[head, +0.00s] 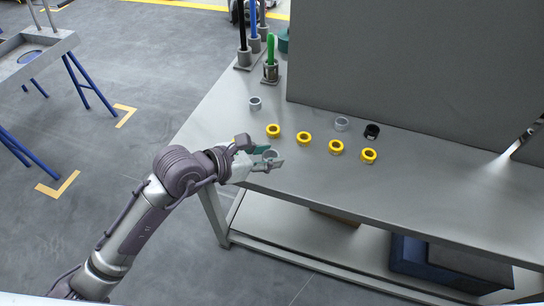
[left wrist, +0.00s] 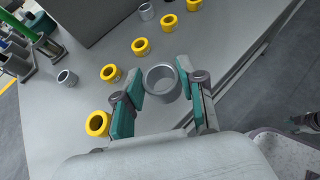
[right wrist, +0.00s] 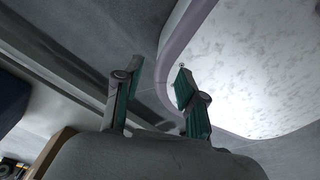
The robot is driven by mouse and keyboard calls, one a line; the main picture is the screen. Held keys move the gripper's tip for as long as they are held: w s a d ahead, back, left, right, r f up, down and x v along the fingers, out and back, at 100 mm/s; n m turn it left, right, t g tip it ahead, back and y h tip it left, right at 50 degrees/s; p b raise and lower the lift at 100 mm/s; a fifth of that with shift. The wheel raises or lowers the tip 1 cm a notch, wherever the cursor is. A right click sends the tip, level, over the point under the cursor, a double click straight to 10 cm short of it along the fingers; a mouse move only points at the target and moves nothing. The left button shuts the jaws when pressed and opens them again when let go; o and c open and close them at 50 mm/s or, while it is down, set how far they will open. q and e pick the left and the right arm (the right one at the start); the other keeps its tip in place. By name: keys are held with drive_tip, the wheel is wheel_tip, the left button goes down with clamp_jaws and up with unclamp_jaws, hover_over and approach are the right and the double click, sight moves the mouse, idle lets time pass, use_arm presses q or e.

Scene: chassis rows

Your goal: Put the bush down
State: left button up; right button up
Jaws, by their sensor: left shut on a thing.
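My left gripper (head: 272,160) is shut on a grey bush (left wrist: 162,82), a short open ring. The two teal-padded fingers (left wrist: 157,92) grip it from either side in the left wrist view. The bush also shows between the fingertips in the head view (head: 270,154). It is over the front part of the grey bench (head: 215,118); I cannot tell whether it touches the top. My right gripper (right wrist: 155,88) shows only in its own wrist view, with its fingers apart and nothing between them.
Several yellow rings stand in a row behind the held bush, one of them here (head: 303,138). A grey ring (head: 255,103), another grey ring (head: 342,123) and a black ring (head: 372,131) stand further back. A tall grey panel (head: 420,70) rises behind. Upright tools on stands (head: 270,70) are at the bench's far-left corner.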

use_arm(q)
drive_tip(key=w+f, duration=0.2)
drive_tip(key=w, duration=0.1)
drive_tip(key=w+d+f, duration=0.1)
drive_tip(key=shift+w+d, duration=0.1)
drive_tip(key=shift+w, duration=0.3)
wheel_tip(320, 180, down, 4)
drive_tip(key=shift+r, duration=0.1)
use_arm(e)
drive_tip(key=shift+s+d, duration=0.6)
drive_tip(key=shift+d, duration=0.15)
use_arm(q)
drive_tip(key=shift+f, duration=0.2)
drive_tip(key=o, duration=1.2)
use_arm(e)
drive_tip(key=shift+w+a, duration=0.1)
drive_tip(key=shift+a, duration=0.2)
